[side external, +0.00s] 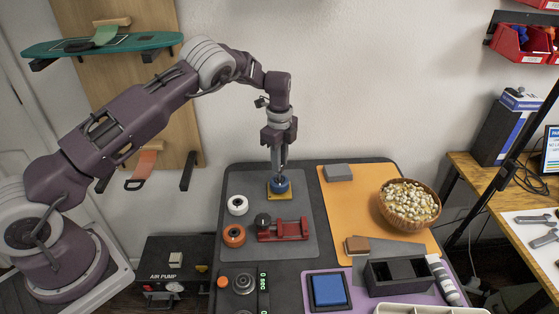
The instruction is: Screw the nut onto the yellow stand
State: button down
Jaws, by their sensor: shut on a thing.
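My gripper (279,171) points straight down over the yellow stand (270,193) on the grey mat. The fingers partly cover the nut. The stand's square yellow base shows around and below the nut. Whether the nut's thread is engaged cannot be told from this view.
A white wheel (238,205), an orange wheel (234,235) and a red vise (283,230) stand in front of the stand. A grey block (338,173) and a bowl (409,203) lie to the right. The grey mat (240,182) is clear left of the stand.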

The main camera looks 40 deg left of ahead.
jog(key=shift+f, duration=1.45)
dwell(1.5)
dwell(0.4)
jog(key=c, duration=1.2)
grip_release()
grip_shut()
jog(key=m, duration=0.6)
jog(key=shift+m, duration=0.3)
jog(key=m, duration=0.6)
